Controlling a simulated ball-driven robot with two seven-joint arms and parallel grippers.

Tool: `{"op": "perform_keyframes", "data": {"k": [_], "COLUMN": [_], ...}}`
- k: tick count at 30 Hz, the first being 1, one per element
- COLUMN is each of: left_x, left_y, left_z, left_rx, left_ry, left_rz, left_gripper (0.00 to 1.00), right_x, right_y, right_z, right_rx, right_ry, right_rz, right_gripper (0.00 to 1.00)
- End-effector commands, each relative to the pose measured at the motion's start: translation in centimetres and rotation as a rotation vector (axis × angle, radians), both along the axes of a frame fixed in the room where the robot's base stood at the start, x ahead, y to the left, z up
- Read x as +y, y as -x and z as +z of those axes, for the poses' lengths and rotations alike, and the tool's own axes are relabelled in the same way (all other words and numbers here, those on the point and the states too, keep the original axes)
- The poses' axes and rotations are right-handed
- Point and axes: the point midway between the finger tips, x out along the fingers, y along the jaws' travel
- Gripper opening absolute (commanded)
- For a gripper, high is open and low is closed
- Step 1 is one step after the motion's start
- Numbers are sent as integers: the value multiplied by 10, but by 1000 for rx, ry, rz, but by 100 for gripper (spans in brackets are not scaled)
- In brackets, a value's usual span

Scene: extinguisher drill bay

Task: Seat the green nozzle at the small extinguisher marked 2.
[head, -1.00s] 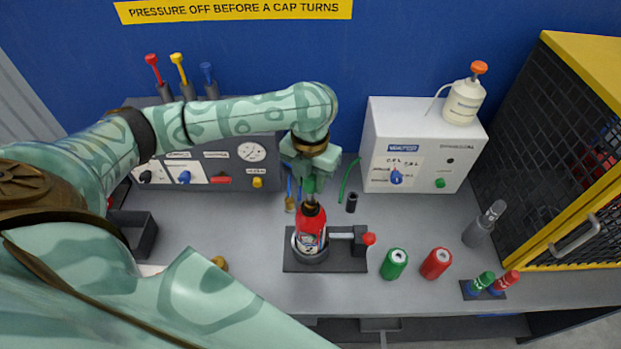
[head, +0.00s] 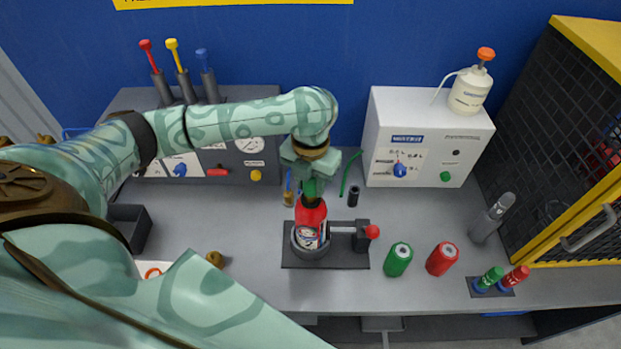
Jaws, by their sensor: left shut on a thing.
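My left gripper (head: 310,182) points down over a red extinguisher (head: 311,222) and is shut on a dark green piece that looks like the green nozzle (head: 310,189). The piece is at the extinguisher's neck; my fingers hide most of it, and I cannot tell whether it is seated. The extinguisher stands upright in a round cup on a dark clamp base (head: 345,260). A red-knobbed clamp lever (head: 371,232) is at its right. Its label is too small to read for a number. My right gripper is not in view.
Green (head: 398,260) and red (head: 442,259) cans stand right of the clamp. A grey cylinder (head: 492,218) stands by the mesh cage (head: 570,130). A white control box (head: 428,140) is behind, with hoses hanging left of it.

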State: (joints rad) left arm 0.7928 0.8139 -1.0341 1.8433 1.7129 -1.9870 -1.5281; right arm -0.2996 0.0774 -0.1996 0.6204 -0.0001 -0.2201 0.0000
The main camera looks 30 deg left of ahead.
Motion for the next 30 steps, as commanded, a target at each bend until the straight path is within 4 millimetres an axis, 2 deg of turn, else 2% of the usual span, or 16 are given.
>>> {"op": "perform_keyframes", "data": {"k": [10,11,13,23,26,30], "left_x": [0,0,0,0,0,0], "left_y": [0,0,0,0,-1,-1], "left_z": [-2,-2,-2,0,12,45], "left_rx": [0,0,0,0,-2,-5], "left_ry": [0,0,0,0,0,0], "left_rz": [0,0,0,0,-1,-1], "left_gripper": [6,37,56,57,57,57], "right_x": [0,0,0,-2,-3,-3], "right_y": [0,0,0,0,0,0], "right_z": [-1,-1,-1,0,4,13], "right_rx": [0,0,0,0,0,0], "right_ry": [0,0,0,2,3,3], "right_rz": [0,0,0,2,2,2], "right_gripper": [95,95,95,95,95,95]}}
